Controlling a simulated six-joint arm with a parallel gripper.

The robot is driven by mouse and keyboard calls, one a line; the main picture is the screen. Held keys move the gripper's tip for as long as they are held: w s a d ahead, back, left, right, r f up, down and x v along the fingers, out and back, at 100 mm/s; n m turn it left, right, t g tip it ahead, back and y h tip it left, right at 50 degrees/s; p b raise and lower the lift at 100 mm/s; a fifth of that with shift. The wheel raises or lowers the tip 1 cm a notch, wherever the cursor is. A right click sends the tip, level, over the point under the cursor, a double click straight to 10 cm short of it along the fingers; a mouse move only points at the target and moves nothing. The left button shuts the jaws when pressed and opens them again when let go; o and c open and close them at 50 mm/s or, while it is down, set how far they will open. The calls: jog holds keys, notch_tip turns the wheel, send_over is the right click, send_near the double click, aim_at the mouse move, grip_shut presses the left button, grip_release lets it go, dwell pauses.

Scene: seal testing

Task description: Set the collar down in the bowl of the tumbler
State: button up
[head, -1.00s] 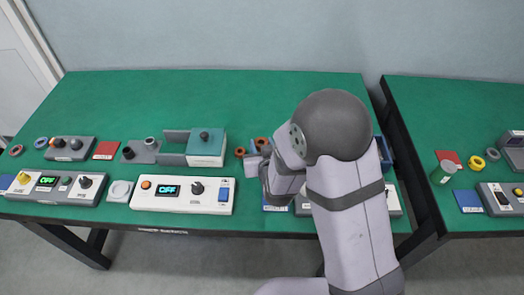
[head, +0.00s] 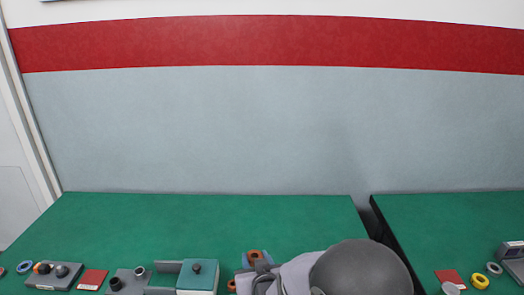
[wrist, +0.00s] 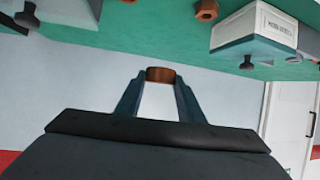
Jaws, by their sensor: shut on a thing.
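My gripper (wrist: 160,78) is shut on a copper-brown collar (wrist: 160,73), held between the tips of its two dark blue fingers in the wrist view. The head view shows the same collar (head: 254,256) in orange-brown between the fingers, low in the picture and seemingly above the green table. My wrist and arm hide the table to the right of it. I cannot pick out the tumbler or its bowl with certainty in either current view.
Another orange-brown ring (head: 232,286) lies by a teal-topped box (head: 197,277). A grey block (head: 122,282), a red card (head: 92,280) and a knobbed grey unit (head: 52,274) stand further left. The back of the green table (head: 200,215) is clear. A second table is at right.

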aim_at(255, 251)
notch_tip(255, 251, up, 3)
jog(key=shift+r+p, duration=0.15)
jog(key=shift+p, duration=0.95)
jog(key=shift+w, duration=0.1)
jog(key=w+a+r+n+y+b, duration=0.1)
jog(key=w+a+r, duration=0.1)
jog(key=w+a, duration=0.1)
jog(key=w+a+r+n+g+y+b, duration=0.1)
jog(key=w+a+r, duration=0.1)
jog(key=w+a, duration=0.1)
jog(key=w+a+r+n+y+b, duration=0.1)
jog(key=w+a+r+y, duration=0.1)
jog(key=a, duration=0.3)
jog(key=shift+w+n+g, duration=0.3)
jog(key=shift+w+n, duration=0.1)
jog(key=shift+w, duration=0.15)
jog(key=shift+w+a+r+n+y, duration=0.3)
jog(key=shift+w+a+n+y, duration=0.15)
jog(key=shift+a, duration=0.3)
jog(key=w+a+f+n+g+y+b, duration=0.2)
jog(key=a+n+g+y+b, duration=0.3)
jog(key=a, duration=0.3)
jog(key=d+f+n+g+b, duration=0.2)
jog(key=d+f+n+g, duration=0.1)
jog(key=f, duration=0.7)
jog(key=shift+w+d+f+n+g+b, duration=0.15)
jog(key=shift+w+d+n+g+b, duration=0.15)
jog(key=shift+w+d+n+b, duration=0.2)
